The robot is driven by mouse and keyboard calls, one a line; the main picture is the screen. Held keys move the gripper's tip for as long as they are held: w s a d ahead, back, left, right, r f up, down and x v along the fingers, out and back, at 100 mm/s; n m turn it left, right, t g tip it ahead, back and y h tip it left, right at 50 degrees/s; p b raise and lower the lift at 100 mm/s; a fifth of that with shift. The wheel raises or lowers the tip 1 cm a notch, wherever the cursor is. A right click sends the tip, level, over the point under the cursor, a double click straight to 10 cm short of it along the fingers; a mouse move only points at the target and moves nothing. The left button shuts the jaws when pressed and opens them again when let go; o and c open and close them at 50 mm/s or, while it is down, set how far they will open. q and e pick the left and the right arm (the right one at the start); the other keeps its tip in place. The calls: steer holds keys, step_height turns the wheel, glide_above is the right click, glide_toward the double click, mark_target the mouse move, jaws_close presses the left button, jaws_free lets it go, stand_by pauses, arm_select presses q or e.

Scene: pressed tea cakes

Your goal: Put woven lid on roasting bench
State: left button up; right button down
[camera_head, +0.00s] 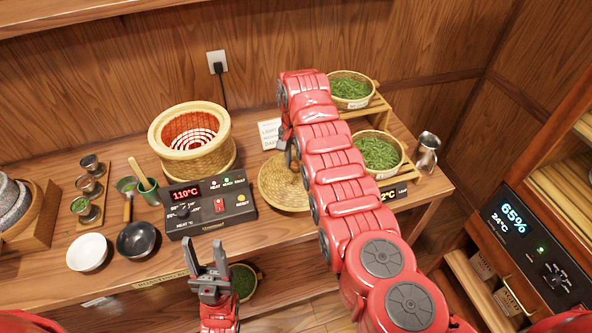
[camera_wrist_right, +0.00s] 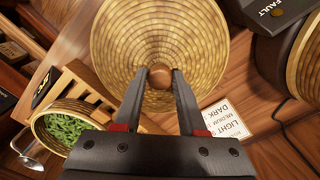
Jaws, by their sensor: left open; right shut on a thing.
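The woven lid (camera_head: 273,184) is a round, shallow straw cone at the middle of the roasting bench (camera_head: 250,236), right of the control box. My right gripper (camera_head: 290,158) is over it, reached from the right. In the right wrist view the lid (camera_wrist_right: 115,30) fills the upper middle, and my right gripper (camera_wrist_right: 158,76) is shut on its brown knob (camera_wrist_right: 159,75). Whether the lid touches the bench is hard to tell. My left gripper (camera_head: 207,258) is open and empty in front of the bench's front edge. My right arm hides part of the lid's right side.
An open woven roasting basket (camera_head: 194,160) with a glowing coil stands behind the control box (camera_head: 209,207). Baskets of green leaves (camera_head: 378,154) sit on wooden stands at the right, near a metal pitcher (camera_head: 427,150). Bowls (camera_head: 87,252) and cups fill the left.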

mark_target(296, 172)
steer(key=shift+w+d+f, duration=0.1)
steer(key=shift+f, duration=0.75)
step_height(296, 172, down, 3)
steer(key=shift+r+b, duration=0.15)
steer(key=shift+b, duration=0.25)
steer(key=shift+f, duration=0.2)
steer(key=shift+f, duration=0.2)
steer(key=shift+c, duration=2.4)
jaws_free()
steer(key=shift+r, duration=0.1)
steer(key=shift+r, duration=0.1)
